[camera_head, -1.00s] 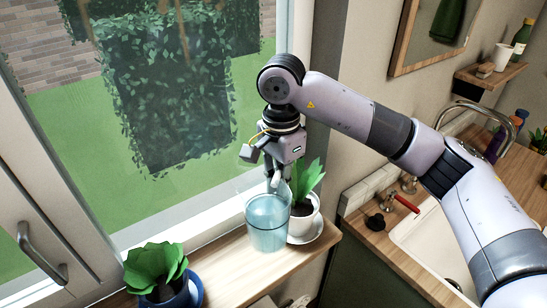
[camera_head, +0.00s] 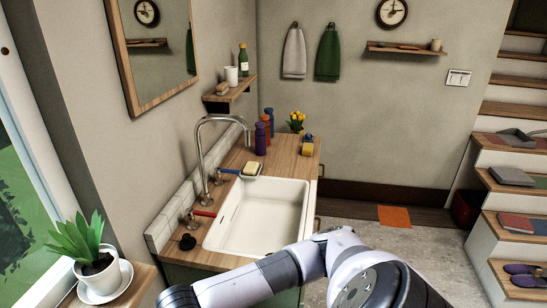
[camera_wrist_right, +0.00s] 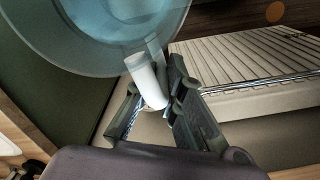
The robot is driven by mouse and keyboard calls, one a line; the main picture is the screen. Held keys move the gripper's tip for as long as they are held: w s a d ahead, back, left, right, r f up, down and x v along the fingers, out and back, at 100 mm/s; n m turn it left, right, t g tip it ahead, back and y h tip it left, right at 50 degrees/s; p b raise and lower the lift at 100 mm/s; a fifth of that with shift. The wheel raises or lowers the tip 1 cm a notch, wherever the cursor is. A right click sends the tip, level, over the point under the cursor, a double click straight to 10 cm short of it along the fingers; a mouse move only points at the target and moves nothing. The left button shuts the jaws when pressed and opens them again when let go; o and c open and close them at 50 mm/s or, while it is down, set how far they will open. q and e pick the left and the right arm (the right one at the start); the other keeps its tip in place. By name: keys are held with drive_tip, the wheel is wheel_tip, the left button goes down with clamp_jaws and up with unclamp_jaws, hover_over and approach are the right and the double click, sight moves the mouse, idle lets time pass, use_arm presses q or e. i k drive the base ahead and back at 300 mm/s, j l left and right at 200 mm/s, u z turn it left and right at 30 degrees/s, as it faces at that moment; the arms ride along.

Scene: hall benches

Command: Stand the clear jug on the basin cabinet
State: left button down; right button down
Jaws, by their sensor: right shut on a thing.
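The clear jug (camera_wrist_right: 110,25) shows bluish and see-through at the top left of the right wrist view, cut off by the frame. My right gripper (camera_wrist_right: 160,108) is shut on a pale upright part of it, which looks like its handle. The head view shows neither the jug nor the right gripper; only my right arm crosses its bottom edge. The basin cabinet (camera_head: 285,152) stands mid-picture in the head view, with a wooden top around a white basin (camera_head: 262,215). My left gripper is not in view.
A potted plant (camera_head: 97,262) stands on the sill at left. Some wooden top beyond the basin is bare.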

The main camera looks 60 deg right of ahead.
sight(292, 168)
drive_tip(key=k+l, duration=0.15)
drive_tip(key=l, duration=0.2)
drive_tip(key=k+l, duration=0.15)
drive_tip(key=l, duration=0.25)
drive_tip(key=k+l, duration=0.15)
drive_tip(key=l, duration=0.2)
drive_tip(key=k+l, duration=0.15)
drive_tip(key=l, duration=2.4)
drive_tip(key=i+l, duration=0.35)
drive_tip(key=l, duration=0.15)
drive_tip(key=i+l+u, duration=0.1)
drive_tip(key=i+l, duration=0.25)
drive_tip(key=l, duration=0.15)
